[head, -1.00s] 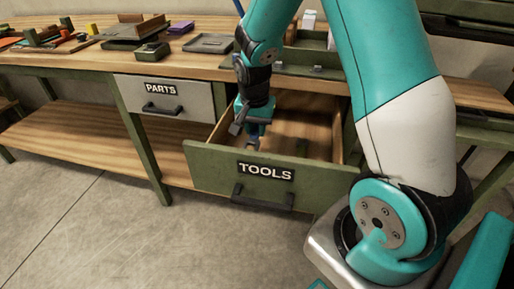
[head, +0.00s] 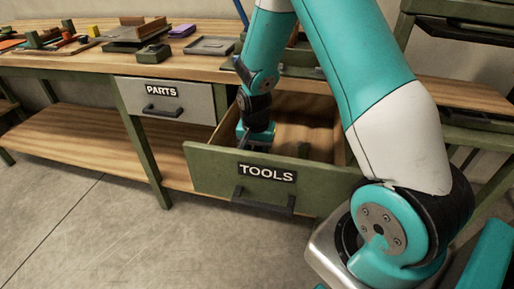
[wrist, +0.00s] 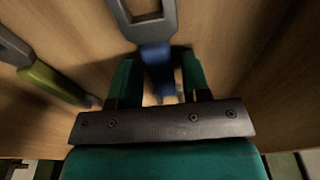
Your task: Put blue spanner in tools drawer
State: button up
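The tools drawer (head: 222,172) is green with a wooden inside and a "TOOLS" label, and it stands pulled open under the bench. My gripper (head: 255,142) reaches down into its left part, with its fingertips hidden behind the drawer front in the head view. In the wrist view my gripper (wrist: 160,70) has its two teal fingers close on either side of the blue handle of the blue spanner (wrist: 154,55), and looks shut on it. The spanner's grey head points away from the palm, over the wooden drawer floor. Whether it touches the floor is unclear.
A grey tool with a green handle (wrist: 50,82) lies left of the blue spanner in the wrist view. The parts drawer (head: 165,98) is closed to the left. A grey tray (head: 210,46) and other items are on the bench. The drawer's right part looks mostly clear.

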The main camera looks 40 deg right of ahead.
jog(key=shift+o, duration=0.3)
notch_tip(320, 180, up, 12)
jog(key=a+p, duration=0.1)
jog(key=p, duration=0.1)
jog(key=s+a+r+n+y, duration=0.2)
jog(key=s+a+r+n, duration=0.2)
jog(key=a, duration=0.3)
jog(key=s+a+r+n+y, duration=0.1)
jog(key=s+a+r+n, duration=0.3)
jog(key=s+a, duration=0.15)
jog(key=s+a+r+n+y, duration=0.2)
jog(key=s+a+r+n, duration=0.2)
jog(key=s+a+n, duration=0.4)
jog(key=s+n, duration=0.1)
jog(key=s, duration=0.3)
jog(key=shift+s+a+r+n+g, duration=0.15)
jog(key=shift+r+n+g, duration=0.15)
jog(key=shift+r+g, duration=0.1)
